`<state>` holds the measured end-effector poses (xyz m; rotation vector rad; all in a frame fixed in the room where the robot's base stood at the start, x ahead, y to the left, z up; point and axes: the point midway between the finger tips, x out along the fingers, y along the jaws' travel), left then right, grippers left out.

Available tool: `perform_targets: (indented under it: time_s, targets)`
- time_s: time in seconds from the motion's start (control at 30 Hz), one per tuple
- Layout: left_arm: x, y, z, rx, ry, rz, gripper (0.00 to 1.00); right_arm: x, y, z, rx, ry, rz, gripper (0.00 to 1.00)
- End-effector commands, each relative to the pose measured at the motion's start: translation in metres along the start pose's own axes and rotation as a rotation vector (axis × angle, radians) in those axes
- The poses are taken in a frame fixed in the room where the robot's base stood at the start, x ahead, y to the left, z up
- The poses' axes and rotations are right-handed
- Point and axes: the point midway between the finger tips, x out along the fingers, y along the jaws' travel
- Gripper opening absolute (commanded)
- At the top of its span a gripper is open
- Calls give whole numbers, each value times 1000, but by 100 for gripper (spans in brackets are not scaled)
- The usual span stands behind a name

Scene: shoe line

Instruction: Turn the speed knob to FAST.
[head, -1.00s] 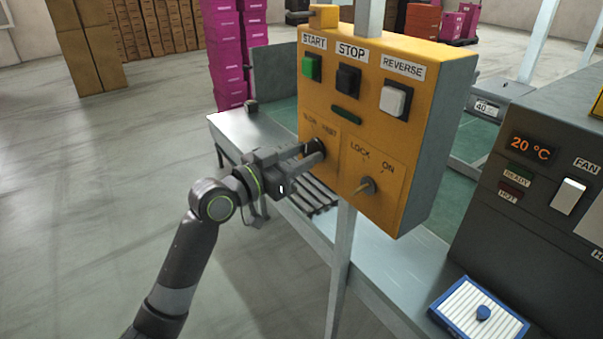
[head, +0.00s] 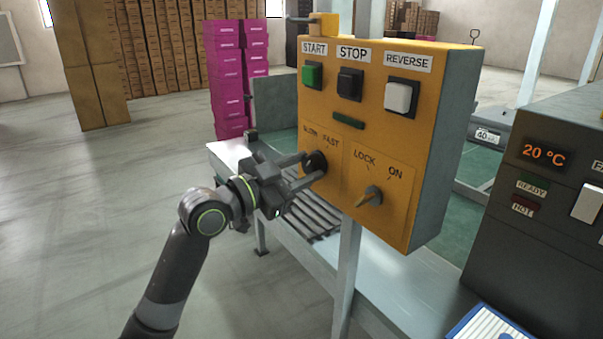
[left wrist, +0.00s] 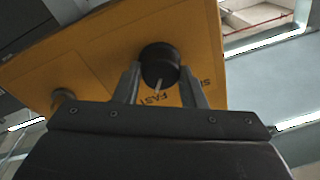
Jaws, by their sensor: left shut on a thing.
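The speed knob (head: 316,163) is a round black knob on the yellow control box, below the SLOW and FAST labels. In the left wrist view the knob (left wrist: 160,62) shows a white pointer line, which points at the word FAST. My left gripper (head: 301,167) has its two fingers on either side of the knob. In the left wrist view the gripper (left wrist: 161,78) is shut on it, one finger against each side. The finger partly covers the word SLOW there. My right gripper is in neither view.
A LOCK/ON key switch (head: 369,197) sticks out right of the knob. START (head: 312,75), STOP (head: 349,84) and REVERSE (head: 401,97) buttons sit above. A grey machine (head: 545,205) reading 20 °C stands at the right. Open floor lies to the left.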

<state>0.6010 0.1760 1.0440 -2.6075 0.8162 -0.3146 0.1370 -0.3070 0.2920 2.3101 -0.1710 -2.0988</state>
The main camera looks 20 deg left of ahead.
Motion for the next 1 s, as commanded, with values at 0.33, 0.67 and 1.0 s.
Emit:
perform_targets:
  time_s: [0.33, 0.67, 1.0]
  targets:
    - [0, 0, 0, 12, 0, 0, 14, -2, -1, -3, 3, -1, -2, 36]
    - [0, 0, 0, 11, 0, 0, 58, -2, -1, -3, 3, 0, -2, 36]
    - [-2, 0, 0, 10, 0, 0, 59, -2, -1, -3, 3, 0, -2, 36]
